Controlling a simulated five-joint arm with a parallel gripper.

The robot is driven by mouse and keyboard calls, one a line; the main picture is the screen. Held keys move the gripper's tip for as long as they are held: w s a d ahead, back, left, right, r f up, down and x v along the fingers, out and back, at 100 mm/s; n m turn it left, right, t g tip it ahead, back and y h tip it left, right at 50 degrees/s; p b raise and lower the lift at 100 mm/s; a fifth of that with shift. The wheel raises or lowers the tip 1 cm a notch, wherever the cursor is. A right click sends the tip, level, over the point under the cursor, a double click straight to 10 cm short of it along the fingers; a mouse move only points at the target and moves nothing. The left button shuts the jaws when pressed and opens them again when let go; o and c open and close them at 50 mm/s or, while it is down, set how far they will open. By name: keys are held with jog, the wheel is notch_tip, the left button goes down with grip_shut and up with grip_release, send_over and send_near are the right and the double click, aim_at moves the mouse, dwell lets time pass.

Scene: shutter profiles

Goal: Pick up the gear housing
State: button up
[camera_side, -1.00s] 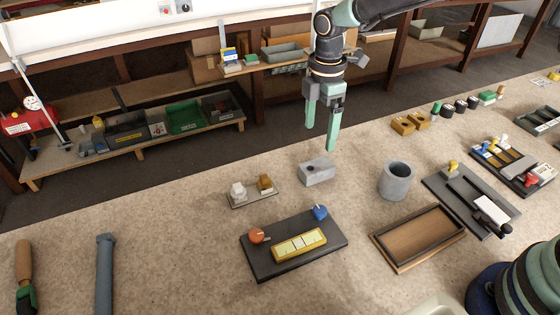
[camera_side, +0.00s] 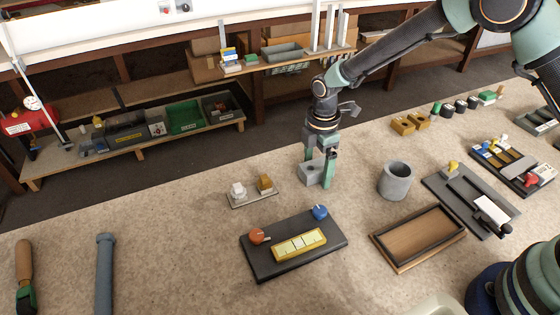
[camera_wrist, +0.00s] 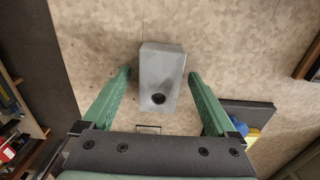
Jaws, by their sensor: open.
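The gear housing looks to be the grey block (camera_side: 313,173) with a round dark hole, resting on the speckled bench top. It also shows in the wrist view (camera_wrist: 161,78), between and ahead of the fingertips. My gripper (camera_side: 318,170) is open, its two green fingers pointing down around the block, one on each side. In the wrist view my gripper (camera_wrist: 159,76) has a visible gap between each finger and the block. The fingers partly hide the block in the side view.
A grey cylinder (camera_side: 396,181) stands to the right, near an empty wooden tray (camera_side: 376,241). A small board (camera_side: 250,201) with two little blocks lies to the left. A dark plate (camera_side: 262,268) with red and blue knobs and a yellow block is in front.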

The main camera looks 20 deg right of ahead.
grip_shut()
dwell(0.3)
notch_tip(320, 180, up, 19)
jog(key=s+d+r+m, duration=0.2)
jog(key=s+d+m, duration=0.2)
jog(key=d+m, duration=0.4)
jog(key=s+d+r+m, duration=0.2)
jog(key=s+d+m, duration=0.2)
jog(key=d+m, duration=0.45)
jog(key=n, duration=1.7)
send_over(317, 165)
notch_tip(317, 165, down, 3)
jog(key=shift+r+m, duration=0.1)
jog(key=shift+m, duration=0.15)
